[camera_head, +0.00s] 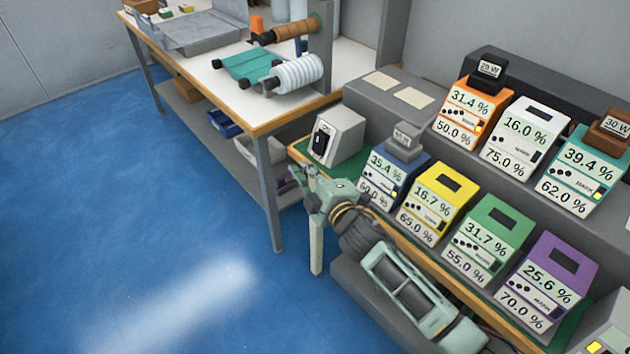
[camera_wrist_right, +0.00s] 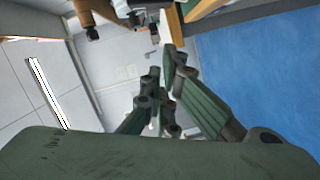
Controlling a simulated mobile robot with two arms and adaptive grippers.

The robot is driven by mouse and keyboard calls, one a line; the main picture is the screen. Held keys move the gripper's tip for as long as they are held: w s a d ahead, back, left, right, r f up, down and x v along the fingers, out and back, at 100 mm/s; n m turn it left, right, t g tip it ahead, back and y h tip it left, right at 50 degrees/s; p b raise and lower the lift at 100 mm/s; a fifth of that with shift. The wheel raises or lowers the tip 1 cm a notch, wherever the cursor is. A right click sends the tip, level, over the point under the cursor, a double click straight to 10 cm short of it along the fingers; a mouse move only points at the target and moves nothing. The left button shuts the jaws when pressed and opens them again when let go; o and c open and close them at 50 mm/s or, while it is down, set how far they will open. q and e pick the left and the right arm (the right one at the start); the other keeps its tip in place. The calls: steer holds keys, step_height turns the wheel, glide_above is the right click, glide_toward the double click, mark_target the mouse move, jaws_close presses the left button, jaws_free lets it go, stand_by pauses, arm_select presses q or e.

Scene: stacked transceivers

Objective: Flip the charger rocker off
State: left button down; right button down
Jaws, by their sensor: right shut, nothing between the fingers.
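A light grey box (camera_head: 345,133) stands at the left end of the green-topped bench. A black rocker switch (camera_head: 320,141) sits on its front face, with small lettering above it that I cannot read for sure. Which way the rocker is tipped is too small to tell. My right gripper (camera_head: 300,176) is shut and empty, in front of and below the box in the head view, apart from the rocker. Its fingers also show in the wrist view (camera_wrist_right: 163,100), where I cannot make out the rocker. My left gripper is not in view.
Several coloured transceivers with percentage displays, such as the blue one (camera_head: 395,172) and the yellow one (camera_head: 432,202), stand in rows right of the box. A workbench (camera_head: 262,122) with rolls is behind left. Blue floor (camera_head: 120,220) is clear at left.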

steer(key=v, duration=0.4)
steer(key=shift+s, duration=0.35)
